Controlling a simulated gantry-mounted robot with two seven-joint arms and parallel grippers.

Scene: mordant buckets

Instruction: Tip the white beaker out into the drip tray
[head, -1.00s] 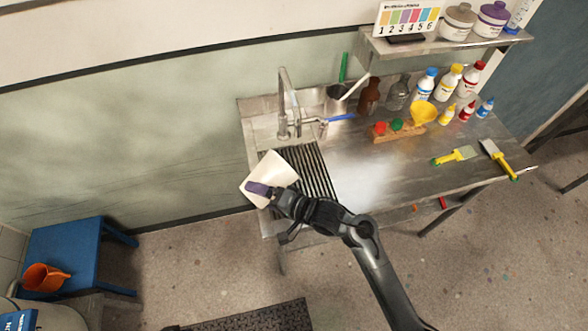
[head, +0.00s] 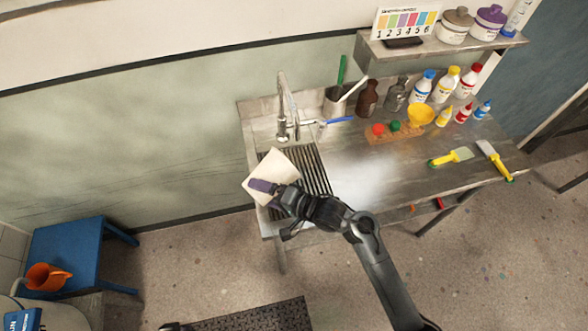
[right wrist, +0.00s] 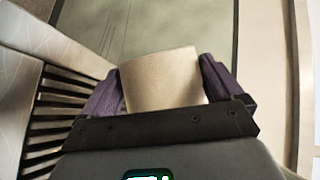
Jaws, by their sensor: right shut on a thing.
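The white beaker (head: 277,164) is in my right gripper (head: 265,190), over the left part of the ribbed drip tray (head: 314,169) at the sink end of the steel bench. The beaker is tilted; I cannot see into it or whether anything runs out. In the right wrist view the purple fingers of my right gripper (right wrist: 160,90) are shut on the two sides of the beaker (right wrist: 162,80), and the tray's dark slats (right wrist: 62,105) show at left. My left gripper is not in view.
A tap (head: 284,105) stands behind the tray. A wooden rack (head: 395,132), a yellow funnel (head: 421,113), several bottles and two yellow-handled brushes (head: 452,157) are further right. A blue stool (head: 75,255) with an orange jug (head: 46,277) stands at lower left. The bench middle is clear.

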